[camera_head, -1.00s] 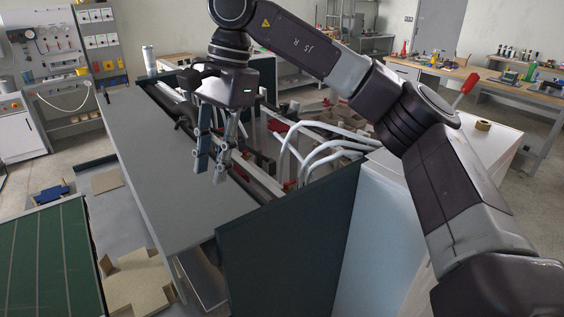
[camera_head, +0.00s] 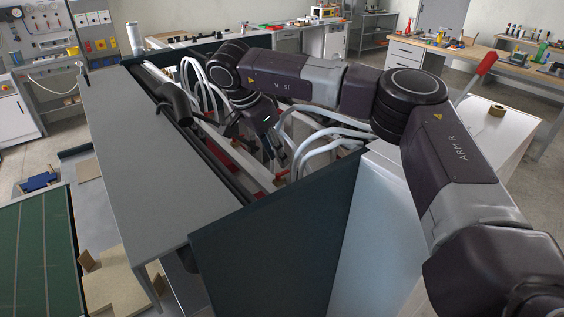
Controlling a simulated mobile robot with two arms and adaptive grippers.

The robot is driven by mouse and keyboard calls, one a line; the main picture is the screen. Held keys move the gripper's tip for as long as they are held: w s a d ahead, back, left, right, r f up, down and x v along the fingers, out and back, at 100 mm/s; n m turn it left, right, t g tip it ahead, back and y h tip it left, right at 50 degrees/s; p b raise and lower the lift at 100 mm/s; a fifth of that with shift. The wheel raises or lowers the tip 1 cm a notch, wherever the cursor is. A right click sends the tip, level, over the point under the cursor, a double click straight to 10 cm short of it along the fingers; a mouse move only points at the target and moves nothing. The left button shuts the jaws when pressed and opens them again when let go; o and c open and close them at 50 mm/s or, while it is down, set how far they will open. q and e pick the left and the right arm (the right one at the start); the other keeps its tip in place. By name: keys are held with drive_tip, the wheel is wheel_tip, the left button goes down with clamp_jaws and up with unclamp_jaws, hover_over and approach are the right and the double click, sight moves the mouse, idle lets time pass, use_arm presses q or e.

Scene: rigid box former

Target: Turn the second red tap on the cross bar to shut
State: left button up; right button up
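My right arm comes in from the right, and its gripper (camera_head: 277,152) points down into the open machine frame among white hoses. The fingers are small and dark there, and I cannot tell whether they are open or shut or touch anything. Small red parts (camera_head: 284,172) show low in the frame just beside the gripper. They may be taps, but they are too small and partly hidden to tell which is the second one or how it is turned. A pale bar (camera_head: 240,168) runs through the frame left of the gripper. My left gripper is not in view.
Curved white hoses (camera_head: 325,150) stand right of the gripper, and more rise behind it. A dark panel (camera_head: 275,245) closes the near side. A grey table top (camera_head: 150,165) lies left. A red-handled lever (camera_head: 486,64) rises beside my arm above the white cabinet (camera_head: 515,125).

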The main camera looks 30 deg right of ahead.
sight(285, 172)
drive_tip(key=shift+p+x, duration=0.7)
drive_tip(key=shift+x, duration=1.65)
drive_tip(key=shift+s+a, duration=0.1)
drive_tip(key=shift+c, duration=0.2)
clamp_jaws()
